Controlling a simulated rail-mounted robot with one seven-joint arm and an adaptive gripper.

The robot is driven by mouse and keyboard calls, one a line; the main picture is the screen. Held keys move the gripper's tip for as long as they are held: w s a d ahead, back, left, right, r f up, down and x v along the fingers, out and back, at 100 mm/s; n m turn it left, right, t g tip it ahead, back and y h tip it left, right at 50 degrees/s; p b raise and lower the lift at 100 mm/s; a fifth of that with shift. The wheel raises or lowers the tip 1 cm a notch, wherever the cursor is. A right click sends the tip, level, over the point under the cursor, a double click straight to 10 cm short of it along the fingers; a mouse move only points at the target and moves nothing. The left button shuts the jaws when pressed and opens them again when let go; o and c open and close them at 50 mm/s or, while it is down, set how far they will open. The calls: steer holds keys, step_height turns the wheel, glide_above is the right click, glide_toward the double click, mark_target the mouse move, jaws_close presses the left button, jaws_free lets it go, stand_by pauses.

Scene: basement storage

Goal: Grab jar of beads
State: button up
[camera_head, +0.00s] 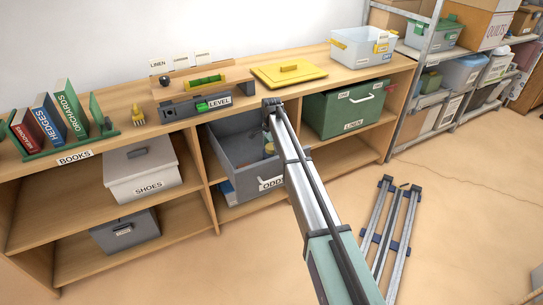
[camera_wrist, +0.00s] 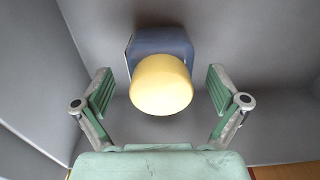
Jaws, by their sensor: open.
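A round yellow top (camera_wrist: 161,84), which looks like a jar's lid seen from above, is between my gripper's fingers in the wrist view. The jar's body and any beads are hidden under it. My gripper (camera_wrist: 160,91) is open, with one finger on each side of the lid and a gap at both sides. In the head view my arm reaches to the open grey bin labelled ODDS (camera_head: 232,150). A small yellow patch (camera_head: 269,148) shows inside the bin beside my arm. My fingers are not clearly visible there.
A blue object (camera_wrist: 160,42) lies right behind the yellow top, partly hidden by it. The bin's grey walls (camera_wrist: 35,60) surround my gripper. A green bin (camera_head: 345,108) is to the right.

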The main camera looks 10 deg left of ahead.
mark_target(271, 155)
steer(key=shift+f, duration=1.55)
steer(key=c, duration=1.6)
steer(key=shift+r, duration=0.15)
